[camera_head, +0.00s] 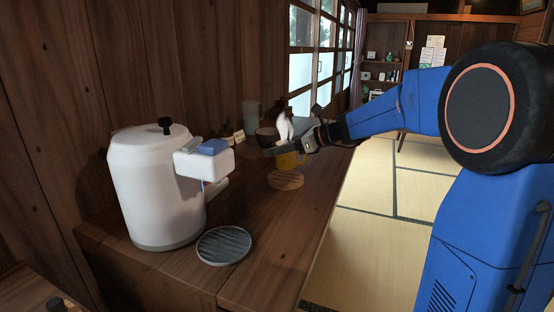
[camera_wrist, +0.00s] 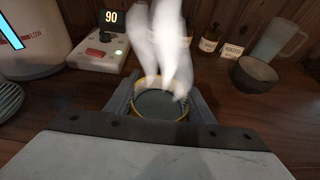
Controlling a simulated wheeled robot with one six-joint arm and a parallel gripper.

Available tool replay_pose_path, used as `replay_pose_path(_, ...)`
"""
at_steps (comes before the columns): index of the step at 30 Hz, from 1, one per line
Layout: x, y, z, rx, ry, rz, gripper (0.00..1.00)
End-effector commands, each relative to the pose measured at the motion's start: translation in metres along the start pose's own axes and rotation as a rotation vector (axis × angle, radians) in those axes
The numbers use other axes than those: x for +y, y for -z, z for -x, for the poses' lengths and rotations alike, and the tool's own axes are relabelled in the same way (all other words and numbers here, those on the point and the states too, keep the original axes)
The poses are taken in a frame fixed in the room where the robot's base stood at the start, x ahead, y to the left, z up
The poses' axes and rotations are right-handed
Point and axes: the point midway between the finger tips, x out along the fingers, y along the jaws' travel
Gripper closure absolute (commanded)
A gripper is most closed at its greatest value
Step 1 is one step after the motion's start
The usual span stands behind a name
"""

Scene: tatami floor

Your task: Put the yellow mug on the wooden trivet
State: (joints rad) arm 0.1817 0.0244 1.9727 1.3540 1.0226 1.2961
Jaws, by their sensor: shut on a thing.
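The yellow mug (camera_head: 291,161) is held in my gripper (camera_head: 287,149) above the wooden counter. In the wrist view its yellow rim (camera_wrist: 160,115) sits between the two fingers, upright or nearly so, with dark liquid inside and white steam rising. The round wooden trivet (camera_head: 286,180) lies on the counter just below the mug in the head view. I cannot tell whether the mug is directly over it or behind it. The trivet does not show in the wrist view. The steam hides part of the mug's far rim.
A white water dispenser (camera_head: 155,190) stands at the left, with a dark ribbed round tray (camera_head: 224,246) in front. A dark bowl (camera_wrist: 255,75), a clear pitcher (camera_wrist: 279,40) and small bottles (camera_wrist: 210,38) stand near the wall. A small device (camera_wrist: 100,55) displays 90.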

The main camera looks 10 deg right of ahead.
Motion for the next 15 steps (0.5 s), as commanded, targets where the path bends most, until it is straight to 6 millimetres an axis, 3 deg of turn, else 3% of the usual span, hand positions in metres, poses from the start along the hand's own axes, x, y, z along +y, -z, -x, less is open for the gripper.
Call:
replay_pose_path(9, 0.000, 0.029, -0.012, 0.000, 0.000, -0.001, 0.90)
replay_pose_path(15, 0.000, 0.032, -0.013, -0.001, 0.001, 0.001, 0.90)
